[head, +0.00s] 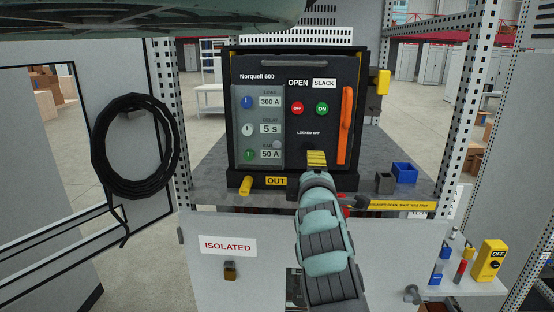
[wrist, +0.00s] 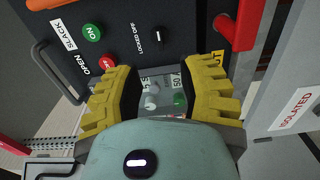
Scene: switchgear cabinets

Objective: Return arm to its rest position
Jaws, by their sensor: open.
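My gripper (head: 317,160) is raised in front of the lower part of the black breaker panel (head: 318,82), which is labelled Norquell 600. In the wrist view my gripper (wrist: 160,88) has its two yellow fingers spread apart, with nothing between them. The clear cover with the dials (wrist: 160,84) shows beyond the gap. My teal and grey arm (head: 325,240) reaches up from the bottom of the head view. I cannot tell whether the fingers touch the panel.
The breaker sits on a grey shelf (head: 215,190) between perforated posts. An orange handle (head: 346,124) is at its right. A blue bin (head: 404,172) stands on the shelf. A coiled black cable (head: 104,146) hangs at left. A yellow OFF box (head: 489,260) stands at lower right.

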